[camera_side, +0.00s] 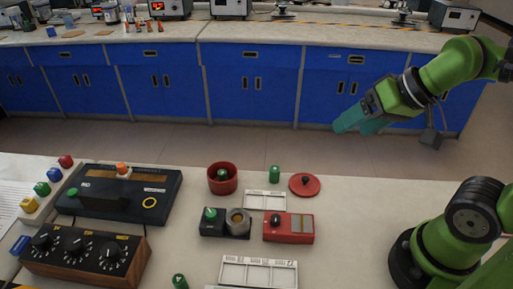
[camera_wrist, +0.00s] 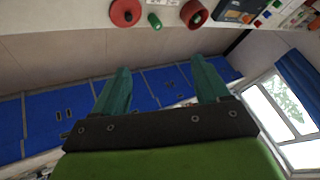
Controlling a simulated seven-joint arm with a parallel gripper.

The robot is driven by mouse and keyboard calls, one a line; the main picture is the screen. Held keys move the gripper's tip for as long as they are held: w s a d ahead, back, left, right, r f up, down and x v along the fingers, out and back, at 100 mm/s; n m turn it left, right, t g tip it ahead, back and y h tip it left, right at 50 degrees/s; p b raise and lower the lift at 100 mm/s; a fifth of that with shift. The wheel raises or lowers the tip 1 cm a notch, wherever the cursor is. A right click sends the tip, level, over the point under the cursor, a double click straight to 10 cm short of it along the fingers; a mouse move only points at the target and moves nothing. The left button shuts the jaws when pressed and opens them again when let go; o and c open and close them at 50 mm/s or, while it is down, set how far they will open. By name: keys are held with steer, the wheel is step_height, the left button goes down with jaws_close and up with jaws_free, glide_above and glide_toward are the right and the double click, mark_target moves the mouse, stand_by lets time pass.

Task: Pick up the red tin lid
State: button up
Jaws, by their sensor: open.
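The red tin lid (camera_side: 304,184) lies flat on the pale table, a round disc with a dark knob in its middle. It also shows at the top of the wrist view (camera_wrist: 125,12). A red open tin (camera_side: 222,179) stands to its left with a green thing inside; the wrist view shows the tin too (camera_wrist: 194,13). My gripper (camera_side: 348,127) is up in the air beyond the table's far edge, to the right of the lid and well apart from it. Its two teal fingers (camera_wrist: 160,80) are spread in the wrist view with nothing between them.
A small green cylinder (camera_side: 274,174) stands between tin and lid. A red box with a black knob (camera_side: 289,228) is in front of the lid. Black device (camera_side: 118,193) and dial box (camera_side: 84,253) fill the left. The table right of the lid is clear up to my arm's base.

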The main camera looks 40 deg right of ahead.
steer(key=o, duration=0.4)
steer(key=n+g+h, duration=0.2)
steer(key=n+g, duration=0.5)
steer(key=n, duration=0.4)
glide_above(304, 177)
step_height(304, 177, down, 8)
step_height(304, 177, down, 16)
steer(key=shift+f, duration=0.15)
